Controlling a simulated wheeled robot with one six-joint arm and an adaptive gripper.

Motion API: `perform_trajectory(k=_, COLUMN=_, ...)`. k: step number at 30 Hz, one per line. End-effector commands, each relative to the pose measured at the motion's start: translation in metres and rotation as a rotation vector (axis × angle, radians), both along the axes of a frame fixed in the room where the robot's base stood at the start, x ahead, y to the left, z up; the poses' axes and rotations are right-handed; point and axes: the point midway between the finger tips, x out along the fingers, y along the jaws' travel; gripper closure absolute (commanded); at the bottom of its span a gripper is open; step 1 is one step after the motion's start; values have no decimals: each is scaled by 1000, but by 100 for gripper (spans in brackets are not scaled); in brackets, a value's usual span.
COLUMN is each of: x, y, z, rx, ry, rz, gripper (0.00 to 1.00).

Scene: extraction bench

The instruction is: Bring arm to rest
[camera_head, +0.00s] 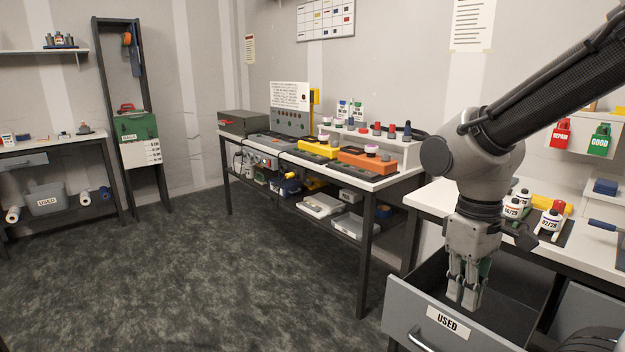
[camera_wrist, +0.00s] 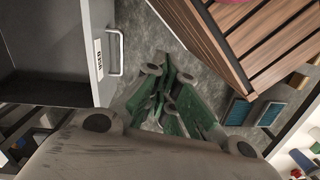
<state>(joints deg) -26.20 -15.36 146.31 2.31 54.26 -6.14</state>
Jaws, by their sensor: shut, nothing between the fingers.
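My gripper (camera_head: 462,300) hangs from my arm at the right of the head view, fingers pointing down. Its fingers are together with nothing between them. In the head view it overlaps the open grey drawer (camera_head: 402,312) labelled USED; I cannot tell from this view whether the fingertips are inside it. In the wrist view my gripper's green-and-grey fingers (camera_wrist: 170,108) show in the middle, and the drawer's front with its handle (camera_wrist: 116,52) is to their left.
A white bench (camera_head: 432,196) stands behind my gripper, with small labelled bottles (camera_head: 549,224) on it. A longer bench (camera_head: 392,182) with instruments is further back. Floor (camera_head: 200,270) at the left is clear. The wrist view shows a brown slatted surface (camera_wrist: 265,40) at upper right.

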Motion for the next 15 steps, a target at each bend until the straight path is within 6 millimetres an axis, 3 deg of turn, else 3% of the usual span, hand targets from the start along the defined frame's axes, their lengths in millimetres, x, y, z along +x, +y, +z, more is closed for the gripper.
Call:
perform_trajectory(k=5, x=1, y=1, z=8, rx=0, ry=-23, rz=-20, gripper=100)
perform_trajectory(k=7, x=3, y=-6, z=20, rx=16, ry=-69, rz=-65, gripper=100)
perform_trajectory(k=15, x=-4, y=-76, z=84, rx=86, ry=-350, rz=-396, gripper=100)
